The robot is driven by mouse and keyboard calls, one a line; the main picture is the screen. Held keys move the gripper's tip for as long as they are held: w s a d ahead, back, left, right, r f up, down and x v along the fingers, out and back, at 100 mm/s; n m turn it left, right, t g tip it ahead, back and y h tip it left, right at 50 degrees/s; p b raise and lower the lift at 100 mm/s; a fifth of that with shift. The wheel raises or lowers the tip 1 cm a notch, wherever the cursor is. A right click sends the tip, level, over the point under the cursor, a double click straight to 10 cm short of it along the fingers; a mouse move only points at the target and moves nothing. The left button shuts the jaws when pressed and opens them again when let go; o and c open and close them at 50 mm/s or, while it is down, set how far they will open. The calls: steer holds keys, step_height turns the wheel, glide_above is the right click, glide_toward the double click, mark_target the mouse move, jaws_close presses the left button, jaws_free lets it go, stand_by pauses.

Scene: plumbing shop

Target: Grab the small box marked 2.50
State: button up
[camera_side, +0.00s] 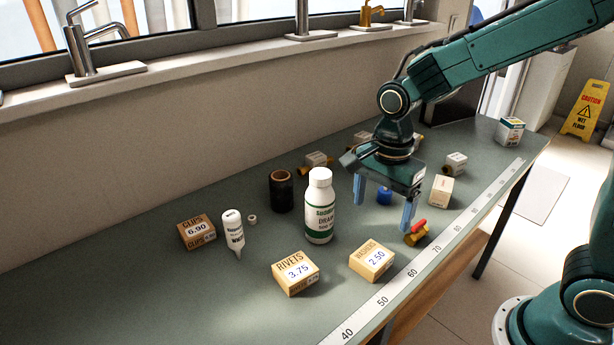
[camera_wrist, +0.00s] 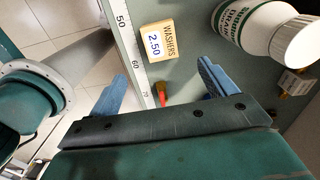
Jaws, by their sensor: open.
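The small box marked 2.50 (camera_side: 372,261) is a tan washers box with a white label, lying on the bench near its front edge. It also shows in the wrist view (camera_wrist: 158,41), upper middle, beyond the fingers. My gripper (camera_side: 383,209) is open and empty, with blue fingers pointing down above the bench. It is behind and to the right of the box in the side view, apart from it. In the wrist view my gripper (camera_wrist: 158,88) has its fingers on either side of the space below the box.
A white drain bottle (camera_side: 320,207) stands left of my gripper. The rivets box (camera_side: 296,272) lies left of the washers box. A red-handled brass valve (camera_side: 416,234) and a blue item (camera_side: 384,196) are near the fingers. A measuring strip (camera_side: 384,297) runs along the front edge.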

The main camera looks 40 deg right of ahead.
glide_above(373, 255)
steer(key=shift+f, duration=3.8)
steer(key=shift+f, duration=2.6)
steer(key=c, duration=1.1)
steer(key=shift+r, duration=0.15)
step_height(373, 255, up, 20)
